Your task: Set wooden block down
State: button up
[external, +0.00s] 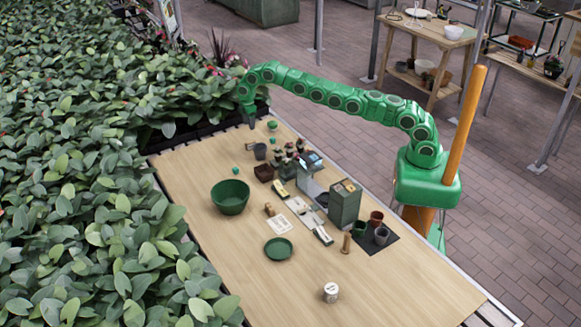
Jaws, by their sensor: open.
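My green arm reaches from the right across the far end of the wooden table (300,285). My gripper (252,121) points down at the table's far left corner, by the plants, and is open. It is small in the view, and I see no block between its fingers. Which piece is the wooden block is not certain. A small brown piece (249,146) lies below the gripper, left of a grey pot. Another small wooden piece (269,209) lies mid-table, right of the green bowl, and an upright wooden piece (346,242) stands nearer the front.
A green bowl (230,197) and green saucer (278,249) stand on the table's left half. A grey-green box (345,203), a dark mat with pots (380,246) and small plants crowd the middle and right. A white cup (331,292) stands in front. The front table area is mostly clear.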

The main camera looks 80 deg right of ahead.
jog(key=s+a+r+m+g, duration=0.1)
jog(key=s+a+r+m, duration=0.1)
jog(key=s+r, duration=1)
jog(key=s+a+r+m, duration=0.25)
jog(key=s+r, duration=0.75)
jog(key=s, duration=0.5)
jog(key=s+a+f+m, duration=0.1)
jog(key=s+m, duration=0.1)
jog(key=s, duration=1.9)
jog(key=s+a+f+m, duration=0.1)
jog(key=s+f+m, duration=0.1)
jog(key=s, duration=1.8)
jog(key=shift+s+a+f+m+g, duration=0.15)
jog(key=shift+s+f+m+g, duration=0.15)
jog(key=shift+s+m+g, duration=0.1)
